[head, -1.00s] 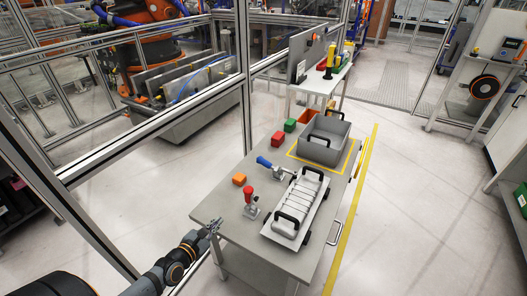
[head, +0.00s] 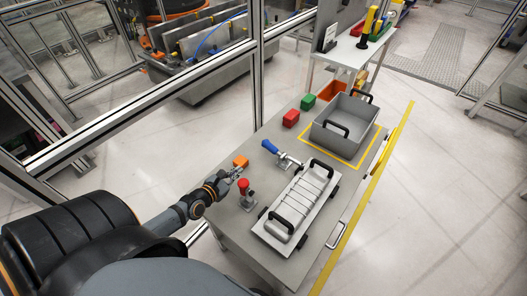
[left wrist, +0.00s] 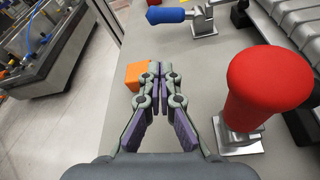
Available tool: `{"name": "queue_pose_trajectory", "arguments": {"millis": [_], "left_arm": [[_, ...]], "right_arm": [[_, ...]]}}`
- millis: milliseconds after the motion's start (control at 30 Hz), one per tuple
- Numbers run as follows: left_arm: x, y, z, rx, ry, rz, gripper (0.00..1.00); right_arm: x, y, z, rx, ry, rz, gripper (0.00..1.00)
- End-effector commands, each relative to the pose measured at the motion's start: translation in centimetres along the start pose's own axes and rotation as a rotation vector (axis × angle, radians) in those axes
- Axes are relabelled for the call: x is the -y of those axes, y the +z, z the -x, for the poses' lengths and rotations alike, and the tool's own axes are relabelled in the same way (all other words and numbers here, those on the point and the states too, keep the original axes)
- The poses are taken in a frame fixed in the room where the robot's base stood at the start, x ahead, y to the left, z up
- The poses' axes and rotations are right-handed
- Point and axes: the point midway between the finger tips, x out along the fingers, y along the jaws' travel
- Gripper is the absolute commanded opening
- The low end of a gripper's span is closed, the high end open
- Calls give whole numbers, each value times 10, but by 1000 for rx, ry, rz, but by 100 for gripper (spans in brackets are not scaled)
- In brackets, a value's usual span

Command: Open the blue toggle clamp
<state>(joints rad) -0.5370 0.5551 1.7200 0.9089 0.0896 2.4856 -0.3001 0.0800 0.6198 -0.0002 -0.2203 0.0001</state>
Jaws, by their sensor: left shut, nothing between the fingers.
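The blue toggle clamp (head: 271,148) has a blue handle lying low toward the table's left edge, with its metal base on the grey table to the right. In the left wrist view its blue handle (left wrist: 166,15) is at the top, beyond my fingers. A red-handled toggle clamp (head: 246,190) stands upright nearer me; its red handle (left wrist: 268,88) is large at right in the wrist view. My left gripper (head: 236,172) is shut and empty, beside the orange block (head: 240,161) and short of the blue handle. In the wrist view the left gripper (left wrist: 158,72) has its fingertips together. My right gripper is not seen.
The grey table (head: 300,268) carries a ribbed plate with black handles (head: 300,205), a grey bin (head: 344,122), a red block (head: 291,118) and a green block (head: 308,102). The cell fence (head: 150,85) runs close along the table's left side.

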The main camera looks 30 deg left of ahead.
Motion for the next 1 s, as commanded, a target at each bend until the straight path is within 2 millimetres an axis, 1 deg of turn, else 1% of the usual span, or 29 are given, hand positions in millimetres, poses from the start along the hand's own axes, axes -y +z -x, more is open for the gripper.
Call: {"name": "queue_pose_trajectory", "arguments": {"millis": [33, 167, 300, 700, 833, 1000], "left_arm": [[0, -2, -9, 4, 3, 2, 0], [1, -5, -36, 4, 3, 2, 0], [1, -6, -68, 4, 3, 2, 0], [1, -5, -154, 4, 3, 1, 0], [1, -4, -175, 2, 2, 2, 0], [0, -1, -190, 1, 2, 1, 0]], "right_arm": [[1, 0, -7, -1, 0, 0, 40], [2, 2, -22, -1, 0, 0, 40], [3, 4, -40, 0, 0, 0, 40], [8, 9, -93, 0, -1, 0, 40], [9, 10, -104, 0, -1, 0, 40], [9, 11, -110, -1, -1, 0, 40]]}}
